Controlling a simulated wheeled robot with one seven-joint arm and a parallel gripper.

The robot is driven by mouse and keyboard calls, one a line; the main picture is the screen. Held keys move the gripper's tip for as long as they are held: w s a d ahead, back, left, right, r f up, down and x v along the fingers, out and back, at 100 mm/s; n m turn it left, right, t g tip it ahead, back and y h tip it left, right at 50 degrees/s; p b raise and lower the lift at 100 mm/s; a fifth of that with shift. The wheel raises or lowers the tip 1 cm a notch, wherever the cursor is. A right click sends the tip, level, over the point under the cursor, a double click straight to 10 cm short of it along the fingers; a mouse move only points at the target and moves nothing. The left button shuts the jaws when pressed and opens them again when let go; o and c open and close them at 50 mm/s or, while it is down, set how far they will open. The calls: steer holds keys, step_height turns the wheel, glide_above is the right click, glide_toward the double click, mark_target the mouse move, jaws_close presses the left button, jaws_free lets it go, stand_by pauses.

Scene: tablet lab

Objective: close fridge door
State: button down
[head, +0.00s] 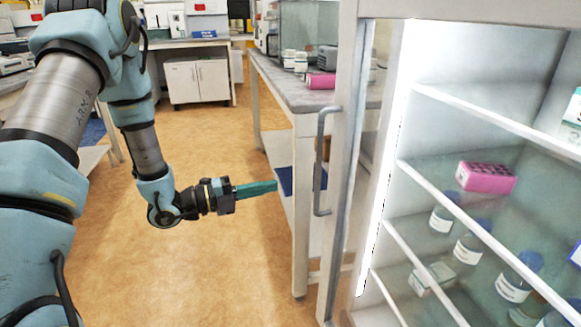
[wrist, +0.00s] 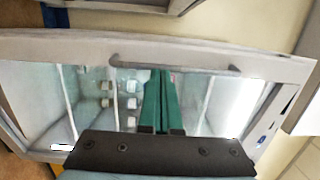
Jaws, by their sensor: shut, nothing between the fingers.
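The fridge (head: 470,110) stands at the right of the head view, with lit shelves. Its door has a pale frame (head: 345,150) and a grey vertical bar handle (head: 322,160). How far the door stands open is hard to tell. My gripper (head: 276,186) has green fingers, shut and empty. It points right at the door and is apart from the handle in the head view. In the wrist view, the fingers (wrist: 160,75) lie in front of the glass, with tips close to the handle (wrist: 175,63) in the picture; contact cannot be told.
A pink rack (head: 485,178) and several blue-capped bottles (head: 468,248) are on the fridge shelves. A grey-topped bench (head: 290,90) stands behind the door, carrying jars and a pink box (head: 320,81). The tan floor (head: 215,270) left of the fridge is clear.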

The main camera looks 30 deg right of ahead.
steer(key=p+x, duration=0.2)
steer(key=x, duration=1.1)
steer(key=shift+s+d+f, duration=0.1)
steer(key=shift+d+f, duration=0.05)
steer(key=shift+d, duration=0.1)
